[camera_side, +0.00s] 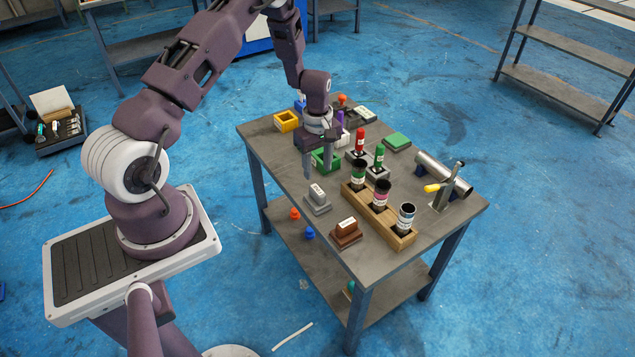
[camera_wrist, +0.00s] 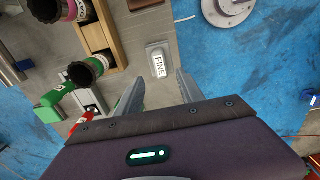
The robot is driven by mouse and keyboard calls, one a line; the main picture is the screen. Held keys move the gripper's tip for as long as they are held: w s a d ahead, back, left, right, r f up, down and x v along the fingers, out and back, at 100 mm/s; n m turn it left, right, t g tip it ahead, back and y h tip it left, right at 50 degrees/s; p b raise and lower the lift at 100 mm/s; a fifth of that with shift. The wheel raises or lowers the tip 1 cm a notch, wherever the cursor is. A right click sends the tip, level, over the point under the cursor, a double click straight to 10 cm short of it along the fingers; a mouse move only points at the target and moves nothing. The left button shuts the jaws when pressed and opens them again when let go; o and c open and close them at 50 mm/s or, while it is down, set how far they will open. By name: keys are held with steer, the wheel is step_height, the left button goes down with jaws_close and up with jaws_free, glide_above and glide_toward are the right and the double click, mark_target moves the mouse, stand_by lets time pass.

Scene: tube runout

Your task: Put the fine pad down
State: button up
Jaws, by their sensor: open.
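The fine pad (camera_side: 317,192) is a small grey block with a white label on top. It sits on a grey base near the table's left edge in the side view. In the wrist view the fine pad (camera_wrist: 158,62) shows its FINE label, just beyond my fingertips and roughly in line with the gap between them. My gripper (camera_side: 319,165) is open and empty, pointing down above the table behind the pad. In the wrist view both fingers of my gripper (camera_wrist: 160,88) are spread apart, and neither touches the pad.
A wooden rack (camera_side: 392,227) with dark cups stands right of the pad. A brown block (camera_side: 346,227) sits in front. A green bin (camera_side: 325,161) is close by my gripper. Red and green markers stand upright behind the rack. A metal tube (camera_side: 443,174) lies at the right.

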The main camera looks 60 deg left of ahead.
steer(key=s+d+r+m+t, duration=0.1)
steer(key=d+r+m, duration=0.3)
steer(key=r, duration=0.8)
steer(key=s+d+r+m+t, duration=0.1)
steer(key=s+d+r+m, duration=0.3)
steer(key=r, duration=0.7)
steer(key=s+d+r+m+t, duration=0.2)
steer(key=s+d+r+m, duration=0.2)
steer(key=s+d+r, duration=0.4)
steer(key=s+d+r+m+t, duration=0.1)
steer(key=s+d+r+m, duration=0.1)
steer(key=s+m, duration=0.4)
steer(key=s+r, duration=0.1)
steer(key=s, duration=0.4)
steer(key=shift+s+d+r+t, duration=0.15)
steer(key=shift+s+d+t, duration=0.05)
steer(key=shift+d+t, duration=0.1)
steer(key=shift+o, duration=0.4)
steer(key=shift+w, duration=0.1)
